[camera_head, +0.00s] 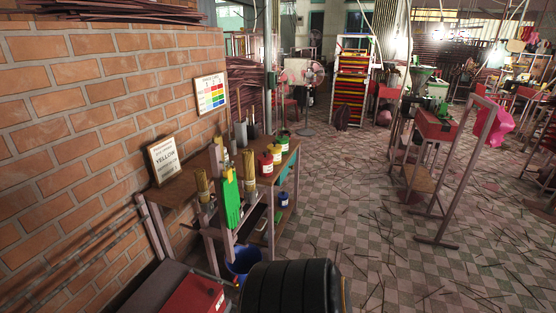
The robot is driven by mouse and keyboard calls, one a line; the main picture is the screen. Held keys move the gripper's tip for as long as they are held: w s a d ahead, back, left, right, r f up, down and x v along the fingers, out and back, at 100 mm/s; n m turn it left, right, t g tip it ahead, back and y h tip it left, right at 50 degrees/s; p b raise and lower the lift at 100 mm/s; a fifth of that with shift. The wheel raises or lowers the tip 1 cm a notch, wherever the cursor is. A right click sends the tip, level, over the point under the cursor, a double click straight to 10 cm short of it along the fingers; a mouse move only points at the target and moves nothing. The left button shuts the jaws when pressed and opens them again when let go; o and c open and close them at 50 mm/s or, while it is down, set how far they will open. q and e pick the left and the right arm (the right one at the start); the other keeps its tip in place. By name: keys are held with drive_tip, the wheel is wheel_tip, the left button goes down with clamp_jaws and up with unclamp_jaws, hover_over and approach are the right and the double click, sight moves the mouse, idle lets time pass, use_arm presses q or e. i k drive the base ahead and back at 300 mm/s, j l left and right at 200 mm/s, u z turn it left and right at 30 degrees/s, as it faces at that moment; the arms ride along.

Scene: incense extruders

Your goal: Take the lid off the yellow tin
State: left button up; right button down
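The yellow tin (276,156) stands upright on the wooden workbench (184,197) by the brick wall. It is in a row between a red tin (265,165), nearer to me, and a green tin (283,144), farther back. A framed sign (163,158) leaning on the wall reads "YELLOW". Neither of my grippers shows in the head view.
A blue tin (284,199) sits lower, under the bench top. A green hanging piece (231,202) and incense bundles (202,185) stand at the bench's near end. A blue bucket (242,262), a red box (194,297) and a black ribbed object (291,287) are close. Tiled floor (345,215) right of the bench is open, with scattered sticks.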

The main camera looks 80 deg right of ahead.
sight(273, 147)
drive_tip(key=z, duration=2.55)
drive_tip(key=u, duration=0.2)
drive_tip(key=i+l+u, duration=0.3)
drive_tip(key=l, duration=0.25)
drive_tip(key=i+l+u, duration=0.25)
drive_tip(key=i+l, duration=0.15)
drive_tip(key=l, duration=0.25)
drive_tip(key=i+l+u, duration=0.15)
drive_tip(key=l, duration=0.2)
drive_tip(key=i+l+u, duration=0.15)
drive_tip(key=l, duration=0.2)
